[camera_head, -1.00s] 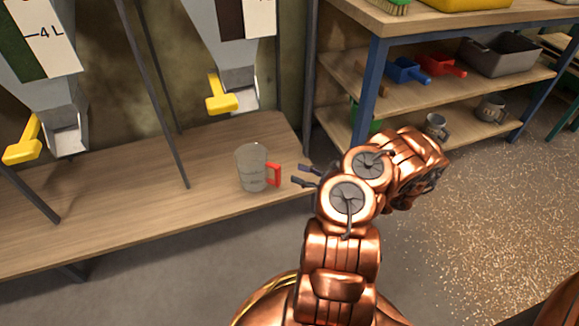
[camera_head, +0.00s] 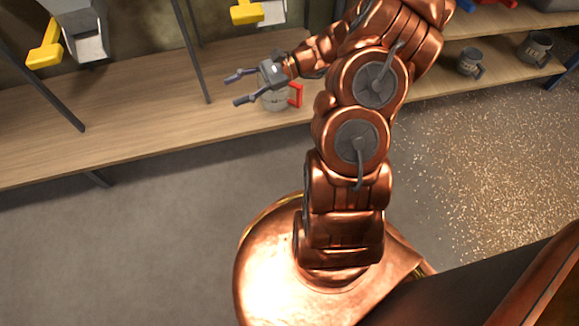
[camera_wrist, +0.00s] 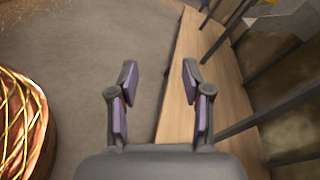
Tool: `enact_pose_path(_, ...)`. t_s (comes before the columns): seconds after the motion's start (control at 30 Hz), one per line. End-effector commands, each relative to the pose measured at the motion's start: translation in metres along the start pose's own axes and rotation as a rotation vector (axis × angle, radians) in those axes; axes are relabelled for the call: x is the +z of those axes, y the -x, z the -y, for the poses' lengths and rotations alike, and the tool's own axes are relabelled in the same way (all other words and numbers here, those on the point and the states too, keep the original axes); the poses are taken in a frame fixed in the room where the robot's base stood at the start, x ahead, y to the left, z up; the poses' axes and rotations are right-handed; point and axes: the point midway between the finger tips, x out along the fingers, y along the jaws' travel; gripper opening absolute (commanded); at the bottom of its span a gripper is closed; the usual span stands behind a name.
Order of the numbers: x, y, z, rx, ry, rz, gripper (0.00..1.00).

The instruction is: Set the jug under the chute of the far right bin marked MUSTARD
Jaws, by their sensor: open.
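The clear jug (camera_head: 274,103) with a red handle (camera_head: 296,95) stands upright on the wooden bench, partly hidden by my gripper. My gripper (camera_head: 237,88) is open and empty, above the jug with its fingers pointing left past it. In the wrist view the open fingers (camera_wrist: 158,75) have nothing between them, and the jug does not show. The right chute (camera_head: 273,12) with its yellow lever (camera_head: 245,12) is behind the jug, at the top edge of the head view. No MUSTARD label is visible now.
The bench (camera_head: 130,130) runs left, mostly clear. Another chute (camera_head: 86,38) with a yellow lever (camera_head: 46,45) hangs at left. Dark posts (camera_head: 192,50) stand between chutes. A shelf (camera_head: 500,75) at right holds grey mugs (camera_head: 535,46). Grain covers the floor (camera_head: 480,160) at right.

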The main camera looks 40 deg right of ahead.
Motion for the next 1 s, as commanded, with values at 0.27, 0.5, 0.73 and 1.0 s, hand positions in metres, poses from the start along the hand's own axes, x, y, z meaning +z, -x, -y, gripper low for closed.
enact_pose_path(0.27,0.068,-0.056,-0.048,0.356,0.19,-0.029,0.49)
enact_pose_path(0.5,0.11,-0.074,-0.101,0.642,0.349,-0.074,0.49)
enact_pose_path(0.73,0.138,-0.07,-0.15,0.899,0.502,-0.134,0.49)
enact_pose_path(1.0,0.158,-0.042,-0.196,1.173,0.679,-0.231,0.49)
